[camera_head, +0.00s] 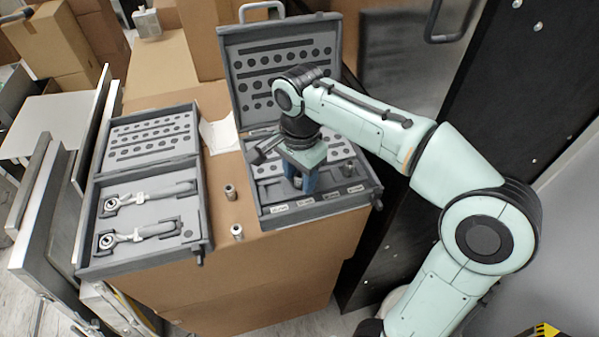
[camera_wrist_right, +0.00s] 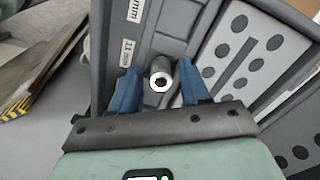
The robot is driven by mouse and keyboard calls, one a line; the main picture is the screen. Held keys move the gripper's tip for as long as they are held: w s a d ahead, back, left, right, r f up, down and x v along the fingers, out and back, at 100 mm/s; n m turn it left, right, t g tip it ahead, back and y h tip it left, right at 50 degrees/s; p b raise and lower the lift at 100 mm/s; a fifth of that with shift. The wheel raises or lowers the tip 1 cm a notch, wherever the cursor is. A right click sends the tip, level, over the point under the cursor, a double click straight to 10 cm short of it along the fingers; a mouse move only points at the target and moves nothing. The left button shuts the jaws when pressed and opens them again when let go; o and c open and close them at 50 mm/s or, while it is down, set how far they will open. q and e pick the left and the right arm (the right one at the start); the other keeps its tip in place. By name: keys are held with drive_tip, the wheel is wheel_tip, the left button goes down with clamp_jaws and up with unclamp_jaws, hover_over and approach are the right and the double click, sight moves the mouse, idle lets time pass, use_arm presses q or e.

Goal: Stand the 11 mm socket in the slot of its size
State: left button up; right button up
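A silver socket (camera_wrist_right: 160,76) stands in the tool case between my right gripper's fingers, with its open end toward the wrist camera. The label reading 11 mm (camera_wrist_right: 127,52) is beside it, to its left. My right gripper (camera_wrist_right: 160,84) has its blue fingers on either side of the socket with visible gaps, so it looks open. In the head view, the right gripper (camera_head: 301,182) points down into the front of the open grey case (camera_head: 325,206). The socket's lower end and seating are hidden. My left gripper is not in view.
Two sockets stand on the cardboard box, one farther back (camera_head: 230,192) and one near the front edge (camera_head: 237,232). A second grey case (camera_head: 205,225) with two ratchets lies open at left. The right case's raised lid (camera_head: 233,60) stands behind my gripper.

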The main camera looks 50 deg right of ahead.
sight(299, 176)
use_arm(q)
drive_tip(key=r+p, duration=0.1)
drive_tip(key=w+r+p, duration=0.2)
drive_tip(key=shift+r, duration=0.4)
use_arm(e)
wheel_tip(299, 176, up, 12)
drive_tip(key=shift+r, duration=0.2)
idle(0.4)
